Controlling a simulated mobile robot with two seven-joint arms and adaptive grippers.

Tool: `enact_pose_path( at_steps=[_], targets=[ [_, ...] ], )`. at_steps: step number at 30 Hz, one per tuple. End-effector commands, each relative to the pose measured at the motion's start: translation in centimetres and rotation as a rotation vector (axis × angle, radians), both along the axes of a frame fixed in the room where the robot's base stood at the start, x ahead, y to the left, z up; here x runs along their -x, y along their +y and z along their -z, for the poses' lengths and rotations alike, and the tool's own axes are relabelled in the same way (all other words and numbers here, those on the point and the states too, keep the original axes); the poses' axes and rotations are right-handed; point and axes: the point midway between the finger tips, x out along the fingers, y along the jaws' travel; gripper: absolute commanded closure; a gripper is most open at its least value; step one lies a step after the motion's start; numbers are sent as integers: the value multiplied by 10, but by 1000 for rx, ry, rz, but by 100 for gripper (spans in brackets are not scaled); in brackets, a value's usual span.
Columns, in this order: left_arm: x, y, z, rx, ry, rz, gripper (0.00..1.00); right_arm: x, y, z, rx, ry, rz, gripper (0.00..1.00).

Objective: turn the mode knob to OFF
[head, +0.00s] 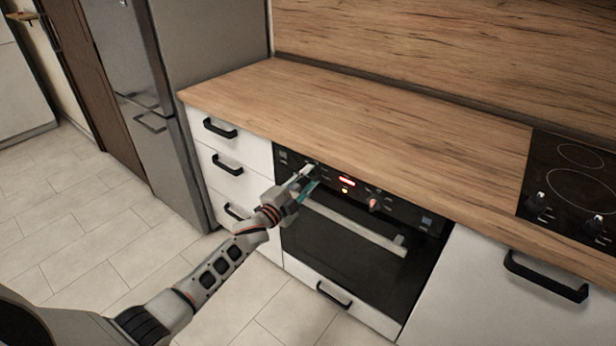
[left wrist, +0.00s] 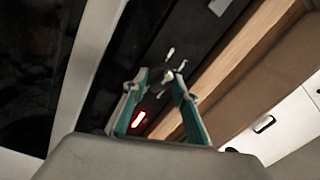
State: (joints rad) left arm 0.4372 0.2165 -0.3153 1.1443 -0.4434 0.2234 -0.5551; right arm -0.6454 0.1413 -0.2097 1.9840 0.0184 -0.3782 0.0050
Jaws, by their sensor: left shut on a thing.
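The black oven control panel (head: 400,208) runs under the counter edge. It carries a red lit display (head: 347,182), a small orange light and a knob (head: 374,203) right of the display. My left gripper (head: 311,175) reaches the panel left of the display. In the left wrist view its teal-edged fingers (left wrist: 160,77) are shut on a small knob (left wrist: 168,76), mostly hidden between the fingertips. The panel lettering is too small to read, so I cannot tell the knob's setting. My right gripper is not in view.
The oven door handle (head: 352,227) runs just below the panel. The wooden counter (head: 370,120) overhangs it and is bare. A drawer stack (head: 233,170) and steel fridge (head: 215,60) stand left, a black hob (head: 570,190) right. The tiled floor is clear.

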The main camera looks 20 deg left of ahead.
Motion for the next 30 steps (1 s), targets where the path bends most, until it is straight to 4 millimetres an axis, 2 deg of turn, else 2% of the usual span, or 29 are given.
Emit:
enact_pose_path(
  at_steps=[8,15,30],
  targets=[
    [0,-1,-2,206,75,1,94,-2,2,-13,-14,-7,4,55],
    [0,-1,-1,321,118,1,94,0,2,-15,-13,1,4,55],
    [1,-1,0,383,140,1,94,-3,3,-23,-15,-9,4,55]
  ],
)
